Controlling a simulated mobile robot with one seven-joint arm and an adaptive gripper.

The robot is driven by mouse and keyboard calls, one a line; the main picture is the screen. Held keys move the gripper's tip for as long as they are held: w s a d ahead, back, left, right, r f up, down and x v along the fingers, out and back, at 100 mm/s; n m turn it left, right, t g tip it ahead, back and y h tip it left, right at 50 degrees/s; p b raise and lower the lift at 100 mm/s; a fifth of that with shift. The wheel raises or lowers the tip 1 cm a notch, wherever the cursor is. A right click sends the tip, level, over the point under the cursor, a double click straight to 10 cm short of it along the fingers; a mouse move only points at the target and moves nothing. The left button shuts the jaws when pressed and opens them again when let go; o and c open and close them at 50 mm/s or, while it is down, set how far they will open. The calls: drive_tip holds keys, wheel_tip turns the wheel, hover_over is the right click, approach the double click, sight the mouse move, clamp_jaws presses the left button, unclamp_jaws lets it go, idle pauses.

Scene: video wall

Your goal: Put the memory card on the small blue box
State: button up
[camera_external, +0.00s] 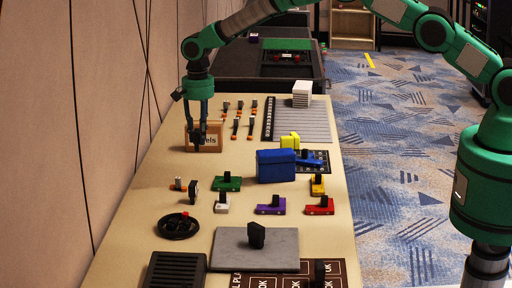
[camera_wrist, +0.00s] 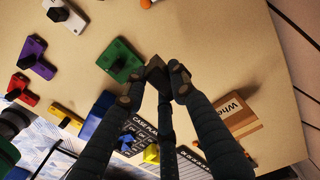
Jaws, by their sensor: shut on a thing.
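My gripper (camera_external: 199,146) hangs above the table's left side, in front of a cardboard box (camera_external: 189,135). In the wrist view my gripper (camera_wrist: 160,85) has its fingers closed around a small dark grey piece (camera_wrist: 156,63), which I take for the memory card; the fingers partly hide it. A blue box (camera_external: 276,166) stands at the table's middle, to the right of my gripper and apart from it. It also shows in the wrist view (camera_wrist: 96,112), partly behind a finger. A smaller blue piece (camera_external: 311,162) lies behind it on a dark printed sheet.
A green block with a black knob (camera_external: 227,183) lies nearer the camera. Purple (camera_external: 270,206), red (camera_external: 320,206) and yellow (camera_external: 317,185) ones lie to its right. A yellow block (camera_external: 290,141) stands behind the blue box. A black wheel (camera_external: 177,226) and a grey plate (camera_external: 256,250) are in front.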

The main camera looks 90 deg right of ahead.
approach(278, 152)
drive_tip(key=w, duration=0.2)
drive_tip(key=w+a, duration=0.1)
drive_tip(key=w+p, duration=0.1)
drive_tip(key=w, duration=0.1)
drive_tip(key=shift+w+a+r, duration=0.35)
drive_tip(key=s+a, duration=0.1)
drive_tip(key=s, duration=0.6)
drive_tip(key=s+a, duration=0.1)
drive_tip(key=s, duration=0.5)
drive_tip(key=s+a, duration=0.2)
drive_tip(key=s, duration=0.5)
drive_tip(key=shift+s+p, duration=0.3)
drive_tip(key=shift+c, duration=0.2)
drive_tip(key=shift+w+d, duration=0.1)
drive_tip(key=shift+w, duration=0.05)
drive_tip(key=shift+o, duration=0.2)
drive_tip(key=w+d, duration=0.2)
drive_tip(key=w, duration=0.3)
drive_tip(key=w+d+f+b, duration=0.1)
drive_tip(key=w, duration=0.3)
drive_tip(key=w+d, duration=0.2)
drive_tip(key=w, duration=0.3)
drive_tip(key=shift+w+d+f, duration=0.2)
drive_tip(key=shift+w+d, duration=0.15)
drive_tip(key=shift+f+b, duration=0.5)
drive_tip(key=shift+f, duration=1.25)
drive_tip(key=shift+f, duration=0.15)
